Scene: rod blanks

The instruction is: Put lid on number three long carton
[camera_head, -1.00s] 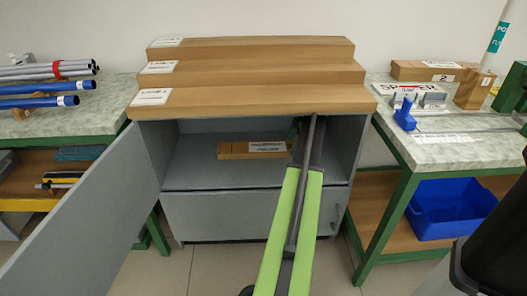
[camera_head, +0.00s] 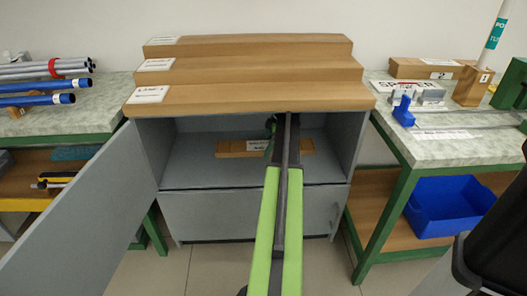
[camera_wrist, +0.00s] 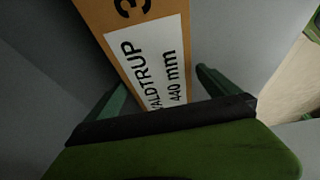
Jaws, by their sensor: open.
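A long orange-brown carton piece (camera_head: 232,148) lies on the shelf of the open grey cabinet. In the wrist view the same piece (camera_wrist: 103,18) shows a "3" and a white label reading "440 mm". I cannot tell whether it is a lid or a whole carton. My gripper (camera_wrist: 162,80) is open, with one green finger on each side of the label end and the piece seen between them. In the head view my gripper (camera_head: 271,127) is inside the cabinet over the piece, partly hidden by my arm. Whether the fingers touch it is unclear.
The cabinet door (camera_head: 90,215) stands open to the left. Wooden steps (camera_head: 250,96) top the cabinet. On the right table are a carton marked 2 (camera_head: 410,66), a wooden block marked 1 (camera_head: 470,88) and a blue clamp (camera_head: 403,115). A blue bin (camera_head: 447,210) is below.

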